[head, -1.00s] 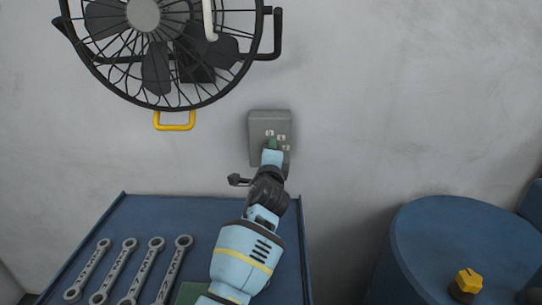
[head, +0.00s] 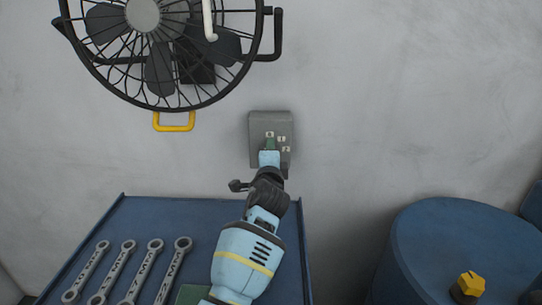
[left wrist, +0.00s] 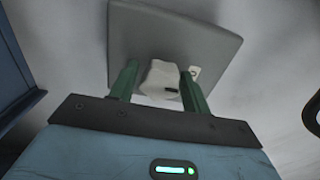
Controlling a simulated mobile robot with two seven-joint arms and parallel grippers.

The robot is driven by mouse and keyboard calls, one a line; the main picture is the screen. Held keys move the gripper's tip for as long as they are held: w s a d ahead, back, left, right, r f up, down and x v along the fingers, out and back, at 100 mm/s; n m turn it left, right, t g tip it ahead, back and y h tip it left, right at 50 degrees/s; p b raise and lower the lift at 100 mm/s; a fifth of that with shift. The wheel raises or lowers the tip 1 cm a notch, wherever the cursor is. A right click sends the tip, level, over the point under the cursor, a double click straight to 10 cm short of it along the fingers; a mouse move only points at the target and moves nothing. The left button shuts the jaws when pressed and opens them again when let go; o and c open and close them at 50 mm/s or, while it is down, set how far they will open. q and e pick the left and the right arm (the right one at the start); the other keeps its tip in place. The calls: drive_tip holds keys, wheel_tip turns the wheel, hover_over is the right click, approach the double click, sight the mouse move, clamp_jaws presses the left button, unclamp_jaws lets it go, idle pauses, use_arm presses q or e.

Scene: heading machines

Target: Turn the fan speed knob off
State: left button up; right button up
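The grey control box (head: 259,124) is on the wall below the fan, with small white marks on its face. It also shows in the left wrist view (left wrist: 200,45). The pale speed knob (left wrist: 160,80) sticks out of the box. My left gripper (left wrist: 160,70) has one green finger on each side of the knob, close against it, and appears shut on it. In the head view my left gripper (head: 270,146) reaches the box's lower face and hides the knob. The fan (head: 160,50) hangs at upper left. My right gripper is not in view.
A blue table (head: 145,212) with several wrenches (head: 145,272) lies below the box. The wall right of the box is clear.

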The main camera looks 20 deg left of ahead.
use_arm(q)
drive_tip(key=shift+o, duration=1.1)
drive_tip(key=shift+s, duration=0.1)
drive_tip(key=p+v, duration=0.1)
drive_tip(key=v, duration=0.6)
drive_tip(key=shift+s, duration=0.3)
drive_tip(key=shift+d, duration=0.15)
